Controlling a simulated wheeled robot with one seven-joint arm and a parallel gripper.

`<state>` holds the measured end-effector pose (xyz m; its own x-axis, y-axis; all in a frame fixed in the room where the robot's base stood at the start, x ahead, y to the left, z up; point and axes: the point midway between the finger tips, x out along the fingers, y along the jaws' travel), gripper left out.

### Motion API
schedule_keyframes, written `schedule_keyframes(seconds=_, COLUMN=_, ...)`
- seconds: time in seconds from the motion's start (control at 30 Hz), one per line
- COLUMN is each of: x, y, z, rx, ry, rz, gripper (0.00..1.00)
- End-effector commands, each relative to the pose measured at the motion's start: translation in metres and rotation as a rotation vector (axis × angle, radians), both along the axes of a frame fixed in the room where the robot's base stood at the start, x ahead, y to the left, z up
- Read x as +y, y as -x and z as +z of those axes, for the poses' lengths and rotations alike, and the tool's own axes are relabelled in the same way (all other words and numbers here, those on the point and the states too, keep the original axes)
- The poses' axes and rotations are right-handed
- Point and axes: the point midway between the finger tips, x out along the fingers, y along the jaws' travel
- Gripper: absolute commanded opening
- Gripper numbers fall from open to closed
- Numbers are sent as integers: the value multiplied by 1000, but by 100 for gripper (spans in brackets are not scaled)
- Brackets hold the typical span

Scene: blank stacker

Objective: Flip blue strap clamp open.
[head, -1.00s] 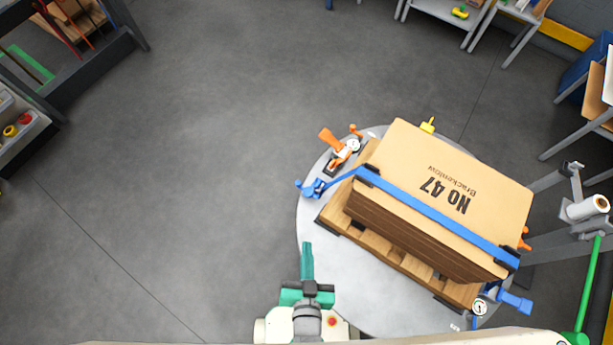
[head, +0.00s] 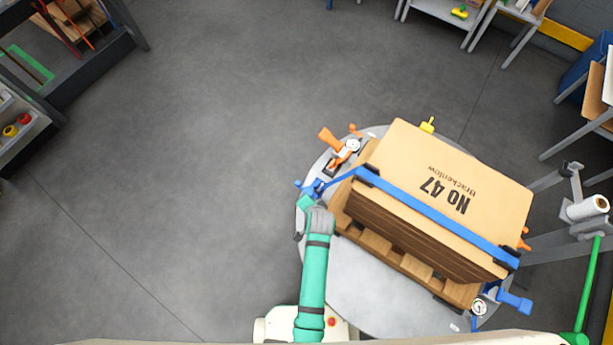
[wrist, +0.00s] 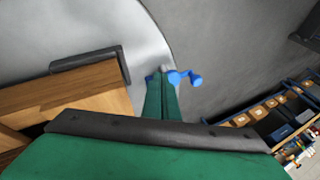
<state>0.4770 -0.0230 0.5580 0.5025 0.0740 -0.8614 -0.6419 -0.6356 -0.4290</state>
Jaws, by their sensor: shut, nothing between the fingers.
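The blue strap clamp (head: 312,186) sits at the left rim of the round grey table, where the blue strap (head: 430,212) comes down off the stack. My gripper (head: 306,202) is right at the clamp in the head view and partly covers it. In the wrist view my shut green fingers (wrist: 161,98) reach toward the clamp's blue handle (wrist: 184,76), which shows just past and to the right of the fingertips. I cannot tell whether they touch. Nothing is between the fingers.
A stack of cardboard blanks (head: 450,180) marked No 47 stands on a wooden pallet (head: 375,240) on the round table (head: 355,285). Open floor (head: 180,170) lies to the left.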

Motion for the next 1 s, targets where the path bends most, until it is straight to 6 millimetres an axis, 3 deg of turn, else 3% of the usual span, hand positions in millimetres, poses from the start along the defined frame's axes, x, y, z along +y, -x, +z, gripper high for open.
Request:
schedule_keyframes(seconds=0.1, x=-4, y=-31, z=1, rx=69, ry=-54, rz=-48, gripper=0)
schedule_keyframes(seconds=0.27, x=-9, y=-63, z=8, rx=171, ry=-122, rz=-109, gripper=0)
schedule_keyframes(seconds=0.5, x=-22, y=-105, z=34, rx=340, ry=-197, rz=-193, gripper=0)
schedule_keyframes(seconds=0.7, x=-36, y=-123, z=63, rx=509, ry=-217, rz=-241, gripper=0)
schedule_keyframes(seconds=1.0, x=-54, y=-131, z=95, rx=647, ry=-226, rz=-286, gripper=0)
